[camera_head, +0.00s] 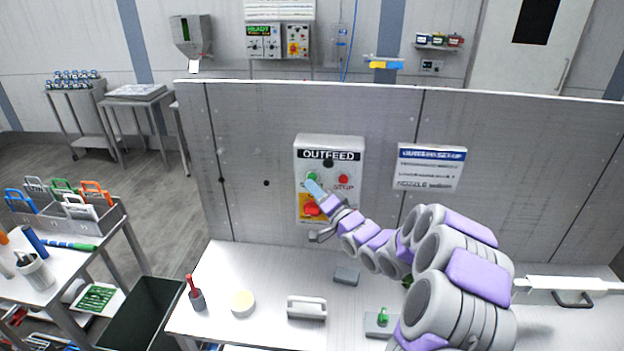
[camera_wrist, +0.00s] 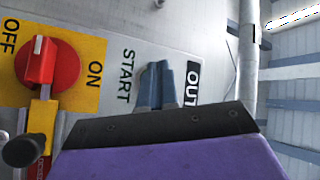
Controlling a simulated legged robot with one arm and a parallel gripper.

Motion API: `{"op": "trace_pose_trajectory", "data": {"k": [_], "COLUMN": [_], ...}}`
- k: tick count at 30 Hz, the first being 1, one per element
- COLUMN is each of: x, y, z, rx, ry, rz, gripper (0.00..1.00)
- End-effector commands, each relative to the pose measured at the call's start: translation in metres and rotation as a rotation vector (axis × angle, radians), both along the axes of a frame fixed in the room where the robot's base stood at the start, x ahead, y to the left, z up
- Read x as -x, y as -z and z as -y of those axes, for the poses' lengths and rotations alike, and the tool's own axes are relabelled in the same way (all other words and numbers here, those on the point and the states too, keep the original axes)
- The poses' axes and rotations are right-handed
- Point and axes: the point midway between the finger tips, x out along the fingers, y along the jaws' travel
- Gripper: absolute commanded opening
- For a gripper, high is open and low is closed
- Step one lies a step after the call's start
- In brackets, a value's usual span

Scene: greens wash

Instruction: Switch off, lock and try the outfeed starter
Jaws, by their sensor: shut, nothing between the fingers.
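The OUTFEED starter (camera_head: 357,155) is a pale box on the grey panel, with a green START button (camera_head: 310,177), a red STOP button (camera_head: 344,180) and a red rotary switch (camera_head: 311,211) on a yellow plate. In the wrist view, the switch (camera_wrist: 48,68) has a white mark towards the picture's top, between the OFF and ON labels. My gripper (camera_head: 311,184) is shut and empty, its blue tips at the START button. The fingers (camera_wrist: 155,85) hide that button in the wrist view; I cannot tell whether they touch it.
Below the panel, a white bench holds a red-handled item in a grey pot (camera_head: 197,299), a round cream tub (camera_head: 243,304), a grey-white block (camera_head: 306,307) and a small green item (camera_head: 383,317) on a grey base. A rack of coloured padlock-like items (camera_head: 67,207) stands left.

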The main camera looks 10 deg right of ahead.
Motion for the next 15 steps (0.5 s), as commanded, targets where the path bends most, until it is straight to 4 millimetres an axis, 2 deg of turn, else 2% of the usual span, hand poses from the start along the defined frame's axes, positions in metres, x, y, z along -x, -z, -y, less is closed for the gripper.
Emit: {"op": "trace_pose_trajectory", "data": {"k": [15], "x": [-0.0067], "y": [-0.0025], "z": [0.0021], "rx": [-0.001], "ry": [0.000], "rz": [0.001], "gripper": [0.00]}}
